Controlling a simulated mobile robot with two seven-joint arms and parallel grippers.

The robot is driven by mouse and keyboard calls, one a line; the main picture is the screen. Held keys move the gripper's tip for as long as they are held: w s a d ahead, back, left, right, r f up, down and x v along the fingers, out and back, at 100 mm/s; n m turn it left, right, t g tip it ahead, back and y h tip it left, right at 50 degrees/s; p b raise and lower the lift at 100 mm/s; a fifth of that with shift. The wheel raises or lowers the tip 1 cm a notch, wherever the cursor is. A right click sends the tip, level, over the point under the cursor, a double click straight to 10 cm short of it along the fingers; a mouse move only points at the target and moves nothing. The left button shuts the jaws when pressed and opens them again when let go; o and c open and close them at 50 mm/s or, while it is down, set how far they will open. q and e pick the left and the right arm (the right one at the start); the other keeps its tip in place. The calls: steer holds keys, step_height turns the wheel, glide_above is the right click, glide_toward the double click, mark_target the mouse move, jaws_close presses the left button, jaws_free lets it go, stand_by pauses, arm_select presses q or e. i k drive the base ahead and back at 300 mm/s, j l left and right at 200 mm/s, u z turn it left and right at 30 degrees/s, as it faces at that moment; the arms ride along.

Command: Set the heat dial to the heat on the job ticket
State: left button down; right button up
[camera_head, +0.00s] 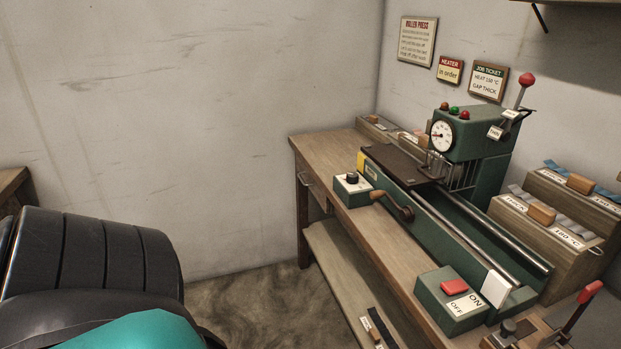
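The job ticket (488,82) hangs on the right wall. It has a green heading, a heat line in °C whose number is too small to read surely, and a line "GAP THICK". A small green box with a white top carries a black knob (352,177), which looks like the heat dial; its setting cannot be read. The green roller press (470,142) bears a round white gauge (442,136) with a needle pointing left. Neither gripper is in view; only dark and teal parts, likely mine, show at the lower left.
The press stands on a wooden bench (330,150). A wooden crank handle (392,204) sticks out near the knob box. An ON/OFF switch box (452,300) is at the front. Stepped wooden racks (560,215) stand right. Floor left of the bench is clear.

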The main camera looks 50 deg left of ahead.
mark_target(352, 177)
steer(key=u, duration=1.5)
